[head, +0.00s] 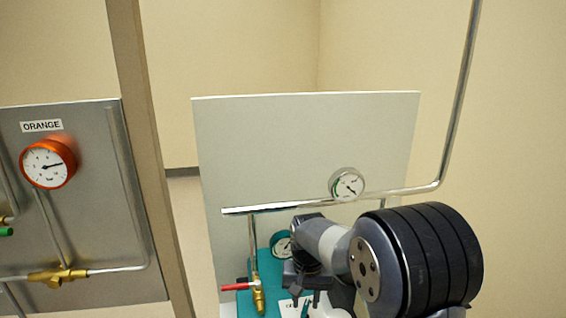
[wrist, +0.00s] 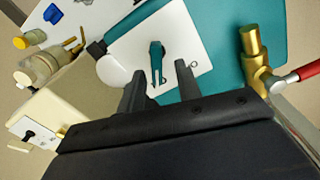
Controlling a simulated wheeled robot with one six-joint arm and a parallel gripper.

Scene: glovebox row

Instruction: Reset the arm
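My gripper (head: 308,294) hangs at the end of my arm, low in the middle of the head view, in front of a teal panel (head: 270,268). In the wrist view my gripper (wrist: 160,88) shows two dark fingers spread apart, with a clear gap between them. A teal, two-pronged piece (wrist: 156,62) shows in the gap, against a white plate (wrist: 190,45). I cannot tell how far it is from the fingertips. Nothing is visibly held.
A brass valve (head: 257,298) with a red handle (head: 237,286) stands left of my gripper; in the wrist view the brass valve (wrist: 254,55) is at right. A steel pipe (head: 400,192) with a gauge (head: 347,184) runs behind my arm. A panel labelled ORANGE (head: 95,190) is at left.

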